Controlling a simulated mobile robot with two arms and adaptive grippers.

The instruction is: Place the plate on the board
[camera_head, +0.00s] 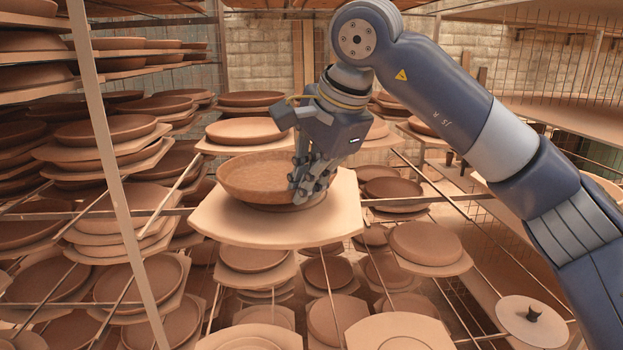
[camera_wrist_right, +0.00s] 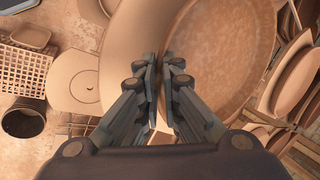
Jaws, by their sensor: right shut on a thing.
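The plate (camera_head: 262,178) is a round brown clay dish with a raised rim, in the middle of the head view. My right gripper (camera_head: 305,185) is shut on its right rim. In the right wrist view, the fingers (camera_wrist_right: 164,75) pinch the rim of the plate (camera_wrist_right: 225,65). The board (camera_head: 225,226) is a pale slab with cut corners, directly below the plate in the head view. The plate looks roughly level; I cannot tell whether its base touches the board. My left gripper is not in view.
Metal racks with stacked plates and boards stand on the left (camera_head: 100,130) and below. A slanted post (camera_head: 115,190) crosses the left side. Thin rods (camera_head: 440,185) run beside the board. A pale disc with a dark knob (camera_head: 515,318) lies at the lower right.

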